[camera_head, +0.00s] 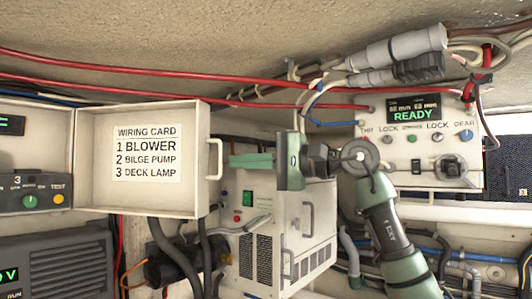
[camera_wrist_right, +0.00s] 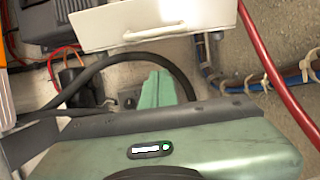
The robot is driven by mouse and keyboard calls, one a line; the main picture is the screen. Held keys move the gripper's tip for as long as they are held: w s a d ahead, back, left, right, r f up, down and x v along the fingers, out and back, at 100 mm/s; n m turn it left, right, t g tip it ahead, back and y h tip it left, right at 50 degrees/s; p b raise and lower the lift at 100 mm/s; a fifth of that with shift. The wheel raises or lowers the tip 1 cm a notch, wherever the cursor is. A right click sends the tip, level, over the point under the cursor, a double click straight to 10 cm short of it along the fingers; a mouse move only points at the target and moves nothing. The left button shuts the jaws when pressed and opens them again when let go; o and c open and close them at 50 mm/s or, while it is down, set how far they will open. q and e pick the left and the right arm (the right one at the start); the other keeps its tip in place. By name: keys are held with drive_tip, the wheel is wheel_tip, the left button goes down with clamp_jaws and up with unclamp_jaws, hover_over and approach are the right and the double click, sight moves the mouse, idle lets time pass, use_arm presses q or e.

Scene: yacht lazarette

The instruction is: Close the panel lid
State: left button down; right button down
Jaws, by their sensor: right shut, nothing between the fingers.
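The panel lid (camera_head: 95,160) stands swung open in the head view, its inner face with a white wiring card (camera_head: 146,153) turned to me. Its pale handle (camera_head: 216,160) sticks out from the lid's right edge. In the wrist view the lid (camera_wrist_right: 180,18) shows edge-on at the top, with the handle (camera_wrist_right: 153,33) along it. My right gripper (camera_head: 234,160) points left, its shut, empty green fingers just right of the handle. The fingers also show in the wrist view (camera_wrist_right: 157,88), apart from the handle in the picture. My left gripper is out of view.
Left of the lid is a panel with a green knob and a TEST button (camera_head: 57,198). A white box (camera_head: 275,235) stands below my right gripper. A control box reading READY (camera_head: 420,135) hangs at right. Red cables (camera_head: 150,70) and dark hoses (camera_head: 165,245) run nearby.

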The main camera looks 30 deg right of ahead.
drive_tip(key=s+a, duration=0.1)
drive_tip(key=s+a+p, duration=0.1)
drive_tip(key=a, duration=0.1)
idle(0.4)
